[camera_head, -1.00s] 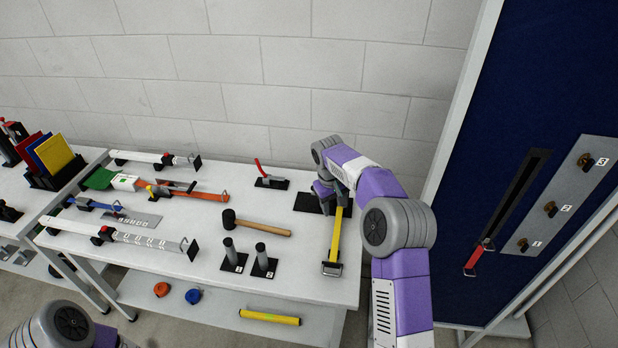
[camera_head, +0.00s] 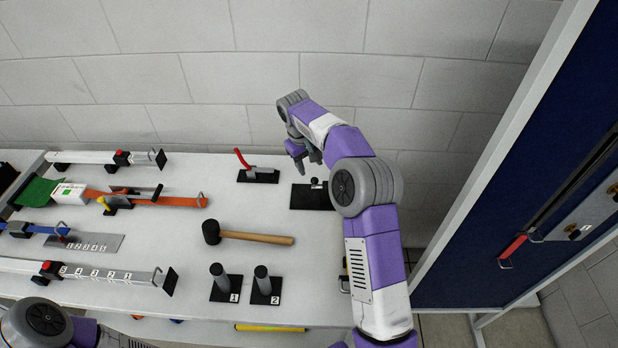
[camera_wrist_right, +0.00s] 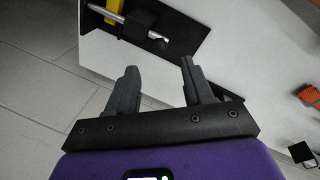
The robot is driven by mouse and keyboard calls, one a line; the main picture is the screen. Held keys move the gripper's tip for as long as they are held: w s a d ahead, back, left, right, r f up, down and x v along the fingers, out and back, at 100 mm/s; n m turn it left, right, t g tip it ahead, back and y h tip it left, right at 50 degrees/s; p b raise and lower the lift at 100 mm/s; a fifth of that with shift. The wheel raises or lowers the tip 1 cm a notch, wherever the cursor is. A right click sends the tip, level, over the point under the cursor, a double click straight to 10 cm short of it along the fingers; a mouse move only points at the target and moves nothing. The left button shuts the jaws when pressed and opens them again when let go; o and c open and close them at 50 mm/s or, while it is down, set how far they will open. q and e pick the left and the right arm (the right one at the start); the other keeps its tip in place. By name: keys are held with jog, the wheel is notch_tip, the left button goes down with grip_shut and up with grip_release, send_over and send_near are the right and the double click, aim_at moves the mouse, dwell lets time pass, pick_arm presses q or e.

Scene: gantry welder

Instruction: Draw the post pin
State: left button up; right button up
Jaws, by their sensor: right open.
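A black plate (camera_head: 312,198) lies at the back right of the white table, with a small dark knob-like fitting (camera_head: 316,183) on it. In the right wrist view, a silver pin-like rod (camera_wrist_right: 157,36) passes a black block (camera_wrist_right: 139,24) on a black plate (camera_wrist_right: 185,30), beside a yellow bar (camera_wrist_right: 112,22). I cannot tell for sure that this rod is the post pin. My right gripper (camera_head: 304,160) is above the table just behind the black plate. In the wrist view its fingers (camera_wrist_right: 158,75) are apart, with nothing between them. My left gripper is out of view.
Two grey posts numbered 1 (camera_head: 220,277) and 2 (camera_head: 263,280) stand at the table front. A mallet (camera_head: 250,238) and a red-handled fitting (camera_head: 258,174) lie nearby. Straps and rails fill the left. A blue panel (camera_head: 500,210) stands at right; a brick wall is behind.

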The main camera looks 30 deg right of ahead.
aim_at(314, 178)
jog(key=f, duration=0.3)
jog(key=d+f+b, duration=0.1)
jog(key=f, duration=0.2)
jog(key=shift+s+d+f, duration=0.2)
jog(key=shift+f, duration=0.2)
grip_shut()
